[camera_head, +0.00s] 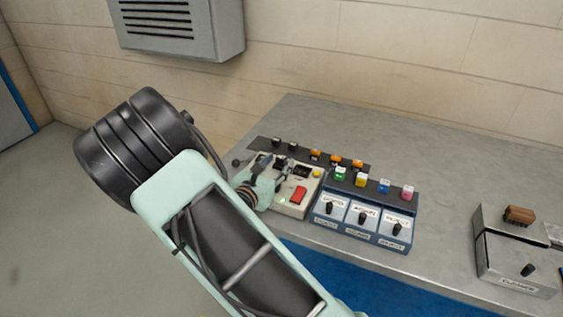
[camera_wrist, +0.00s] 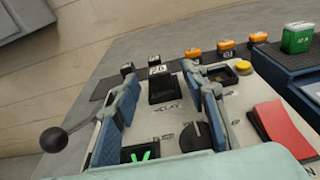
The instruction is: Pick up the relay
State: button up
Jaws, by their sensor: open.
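A small black relay block (camera_wrist: 157,71) with white markings on top sits at the far edge of a black socket (camera_wrist: 165,90) on a beige tester panel (camera_wrist: 230,115). In the wrist view it lies between the two fingertips of my gripper (camera_wrist: 159,76). The fingers are spread, with one on each side of it, and hold nothing. I cannot tell whether they touch it. In the head view my gripper (camera_head: 275,164) is over the left part of the beige panel (camera_head: 287,207), and it hides the socket there.
Black and orange blocks (camera_head: 315,155) stand along a dark rack behind the panel. A blue box (camera_head: 345,229) with knobs and green, yellow, blue and pink blocks is to the right. A black ball-ended lever (camera_wrist: 54,139) is left of the fingers. A grey box (camera_head: 512,267) holds a brown block (camera_head: 519,215).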

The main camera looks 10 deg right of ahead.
jog(key=shift+w+d, duration=0.35)
jog(key=shift+w, duration=0.05)
jog(key=c, duration=1.1)
